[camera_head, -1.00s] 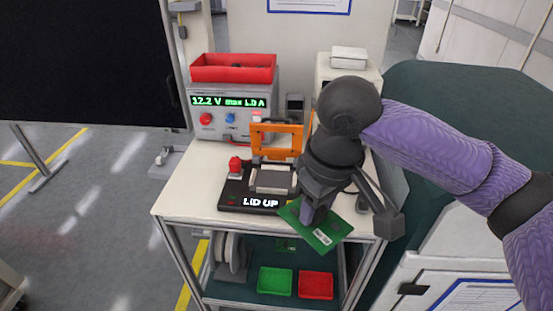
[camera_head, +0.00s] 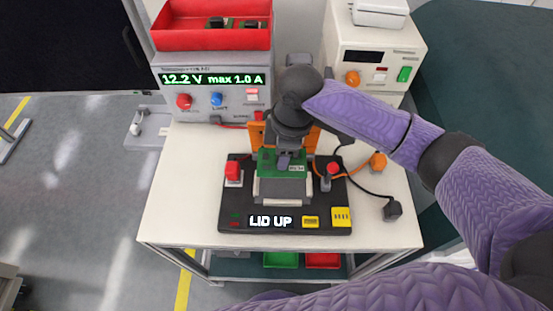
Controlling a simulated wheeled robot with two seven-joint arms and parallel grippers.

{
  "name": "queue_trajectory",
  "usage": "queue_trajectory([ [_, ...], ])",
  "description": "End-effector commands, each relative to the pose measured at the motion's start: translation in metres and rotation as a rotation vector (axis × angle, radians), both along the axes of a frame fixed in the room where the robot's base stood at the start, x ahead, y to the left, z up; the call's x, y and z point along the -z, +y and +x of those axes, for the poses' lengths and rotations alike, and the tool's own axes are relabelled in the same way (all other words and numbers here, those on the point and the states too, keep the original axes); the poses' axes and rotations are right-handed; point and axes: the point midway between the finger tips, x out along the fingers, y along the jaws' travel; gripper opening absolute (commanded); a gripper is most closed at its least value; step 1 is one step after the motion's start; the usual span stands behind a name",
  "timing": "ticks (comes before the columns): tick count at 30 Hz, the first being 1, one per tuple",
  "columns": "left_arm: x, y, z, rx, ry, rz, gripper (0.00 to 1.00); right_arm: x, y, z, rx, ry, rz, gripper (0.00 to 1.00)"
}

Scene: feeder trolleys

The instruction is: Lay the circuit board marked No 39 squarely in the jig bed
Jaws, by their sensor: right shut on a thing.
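A green circuit board (camera_head: 268,166) with a small white label is held by my right gripper (camera_head: 284,162). The label is too small to read. The board is at the back part of the grey jig bed (camera_head: 283,192), close above or on it; I cannot tell whether it touches. The board looks roughly in line with the bed. The jig's orange lid (camera_head: 256,137) stands raised behind, partly hidden by my gripper, and the jig's display (camera_head: 271,221) reads LID UP. My left gripper is out of view.
A power supply (camera_head: 215,92) showing 12.2 V carries a red tray (camera_head: 212,38) with boards. A cream instrument (camera_head: 375,62) stands back right. A red button (camera_head: 232,171) flanks the bed. An orange-and-black cable (camera_head: 378,162) lies at right. Green (camera_head: 281,260) and red (camera_head: 323,260) bins sit below.

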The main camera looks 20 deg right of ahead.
Motion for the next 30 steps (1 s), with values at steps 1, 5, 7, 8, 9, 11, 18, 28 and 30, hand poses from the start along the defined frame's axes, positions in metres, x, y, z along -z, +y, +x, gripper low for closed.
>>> queue_trajectory([
  [1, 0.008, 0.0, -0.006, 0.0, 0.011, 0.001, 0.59, 0.018, 0.0, -0.001, 0.0, 0.005, -0.002, 0.0],
  [5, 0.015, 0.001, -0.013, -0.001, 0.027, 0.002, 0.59, 0.044, 0.0, -0.001, 0.001, 0.004, -0.001, 0.0],
  [7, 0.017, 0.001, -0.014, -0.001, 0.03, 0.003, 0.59, 0.052, 0.0, -0.001, 0.0, 0.002, -0.001, 0.0],
  [8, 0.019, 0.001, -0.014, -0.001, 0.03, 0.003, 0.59, 0.056, 0.0, 0.0, 0.001, 0.001, -0.001, 0.0],
  [9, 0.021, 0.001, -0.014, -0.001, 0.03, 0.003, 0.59, 0.064, 0.0, -0.001, 0.001, 0.003, -0.001, 0.0],
  [11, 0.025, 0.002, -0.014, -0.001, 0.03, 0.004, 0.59, 0.077, 0.0, -0.001, 0.002, 0.004, -0.001, 0.0],
  [18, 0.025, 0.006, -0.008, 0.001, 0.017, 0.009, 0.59, 0.084, 0.0, 0.0, 0.001, -0.001, -0.001, 0.0],
  [28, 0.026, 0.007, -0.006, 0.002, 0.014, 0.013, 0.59, 0.087, 0.0, 0.0, 0.001, 0.0, -0.001, 0.79],
  [30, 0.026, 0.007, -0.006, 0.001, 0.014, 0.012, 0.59, 0.087, 0.0, -0.001, 0.001, 0.0, -0.001, 0.81],
])
